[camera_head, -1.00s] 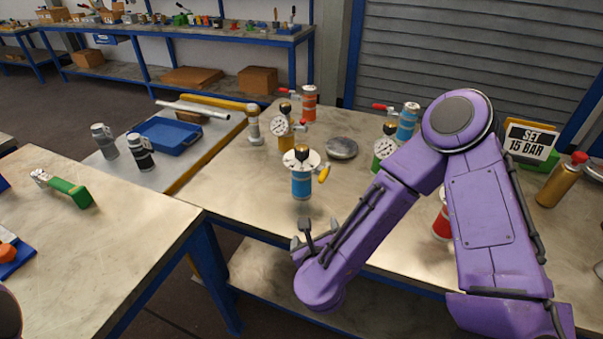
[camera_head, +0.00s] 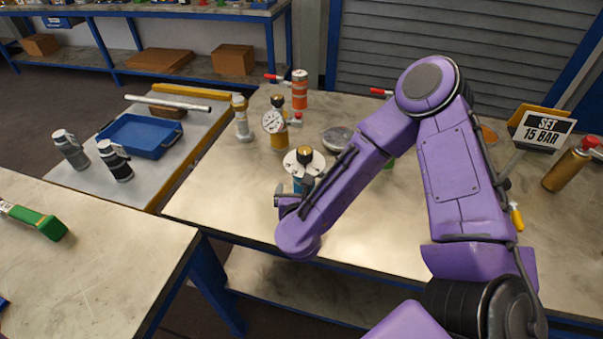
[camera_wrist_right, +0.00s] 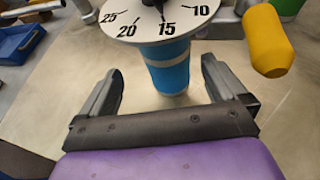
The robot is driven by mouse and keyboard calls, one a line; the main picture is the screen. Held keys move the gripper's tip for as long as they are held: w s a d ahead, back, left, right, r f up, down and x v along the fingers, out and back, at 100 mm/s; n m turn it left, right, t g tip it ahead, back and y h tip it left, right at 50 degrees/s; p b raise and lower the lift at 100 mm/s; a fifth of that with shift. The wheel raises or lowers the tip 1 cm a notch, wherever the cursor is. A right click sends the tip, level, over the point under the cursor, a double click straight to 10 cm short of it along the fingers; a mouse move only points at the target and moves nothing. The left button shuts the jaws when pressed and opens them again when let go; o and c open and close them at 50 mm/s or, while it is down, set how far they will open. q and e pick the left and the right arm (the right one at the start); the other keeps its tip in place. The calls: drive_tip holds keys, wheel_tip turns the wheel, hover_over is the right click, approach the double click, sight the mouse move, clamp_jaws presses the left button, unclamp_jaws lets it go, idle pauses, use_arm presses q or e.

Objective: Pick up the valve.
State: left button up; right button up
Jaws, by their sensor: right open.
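The blue-bodied valve stands upright on the metal bench, with a white dial disc (camera_head: 303,160) and a brass knob on top. In the right wrist view its blue body (camera_wrist_right: 167,66) shows ahead, under the numbered dial, with a yellow handle (camera_wrist_right: 268,40) at the right. My right gripper (camera_wrist_right: 160,88) is open, its fingers to either side of the line to the blue body; I see no contact. In the head view my right gripper (camera_head: 302,182) overlaps the valve's lower part and hides much of it. My left gripper is not in view.
A round metal lid (camera_head: 337,137) lies behind right. The bench's front left is clear.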

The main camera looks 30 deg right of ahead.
drive_tip(key=x, duration=0.2)
drive_tip(key=p+x, duration=0.1)
drive_tip(key=x, duration=0.1)
drive_tip(key=p+x, duration=0.1)
drive_tip(key=x, duration=0.1)
drive_tip(key=shift+s+d+f, duration=0.1)
drive_tip(key=shift+d+f, duration=0.25)
drive_tip(key=shift+d, duration=0.15)
drive_tip(key=c, duration=1.5)
drive_tip(key=shift+r, duration=0.1)
drive_tip(key=shift+c, duration=0.8)
